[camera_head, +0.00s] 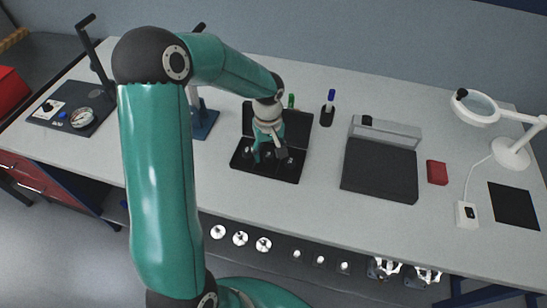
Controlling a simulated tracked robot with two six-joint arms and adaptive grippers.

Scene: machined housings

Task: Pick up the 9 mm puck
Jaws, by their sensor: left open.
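An open black case (240,165) sits on the bench, left of centre, with small round pieces in its tray. Which of them is the 9 mm puck I cannot tell; they are small and partly hidden by my gripper. My left gripper (269,153) points down over the tray, with its fingers apart. Whether a piece lies between the fingers is not clear. My right gripper is not in view.
A dark flat block with a grey back (380,168) stands right of the case, with a red box (437,172) beside it. A magnifier lamp (512,152) is at the far right. A gauge panel (72,112) is at left. Metal parts (240,238) line the front below the bench edge.

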